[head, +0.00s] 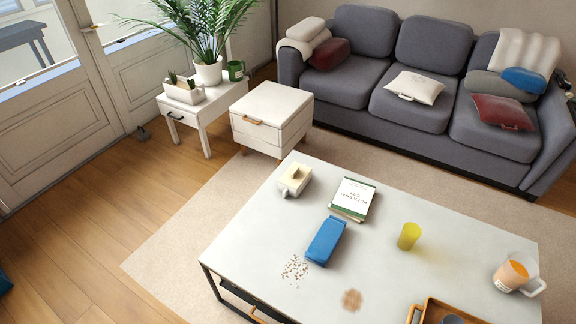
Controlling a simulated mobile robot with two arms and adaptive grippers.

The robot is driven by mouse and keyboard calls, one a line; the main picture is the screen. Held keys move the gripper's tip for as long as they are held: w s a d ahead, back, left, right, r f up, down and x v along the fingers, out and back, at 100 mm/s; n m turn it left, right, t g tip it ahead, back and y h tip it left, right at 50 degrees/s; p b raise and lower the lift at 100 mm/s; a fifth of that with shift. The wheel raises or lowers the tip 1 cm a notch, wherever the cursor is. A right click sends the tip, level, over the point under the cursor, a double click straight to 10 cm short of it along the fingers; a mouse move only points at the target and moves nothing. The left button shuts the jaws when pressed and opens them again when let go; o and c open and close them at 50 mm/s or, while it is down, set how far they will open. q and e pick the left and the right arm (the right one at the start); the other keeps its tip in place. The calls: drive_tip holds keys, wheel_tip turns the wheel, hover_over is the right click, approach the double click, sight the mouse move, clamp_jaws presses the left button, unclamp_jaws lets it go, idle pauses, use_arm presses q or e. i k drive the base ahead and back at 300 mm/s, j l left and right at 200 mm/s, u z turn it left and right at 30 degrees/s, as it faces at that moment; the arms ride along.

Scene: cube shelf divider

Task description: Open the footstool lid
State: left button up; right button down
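The footstool (282,109) is a white box with short wooden legs. It stands between the white side table and the sofa, behind the coffee table. Its lid lies flat on top and looks shut. A tan handle (262,121) is on its front face, near the upper edge. Neither of my grippers shows in the head view.
A side table (204,107) with plants stands left of the footstool. A grey sofa (345,82) stands behind.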

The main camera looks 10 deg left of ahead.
sight(275, 104)
drive_tip(key=j+u, duration=0.65)
drive_tip(key=u, duration=0.25)
drive_tip(key=i+j+u, duration=0.35)
drive_tip(key=j, duration=0.15)
drive_tip(key=i+j+u, duration=0.7)
drive_tip(key=i, duration=0.2)
drive_tip(key=i+j+z, duration=0.15)
drive_tip(key=i, duration=0.3)
drive_tip(key=i+j+z, duration=0.15)
drive_tip(key=i, duration=0.3)
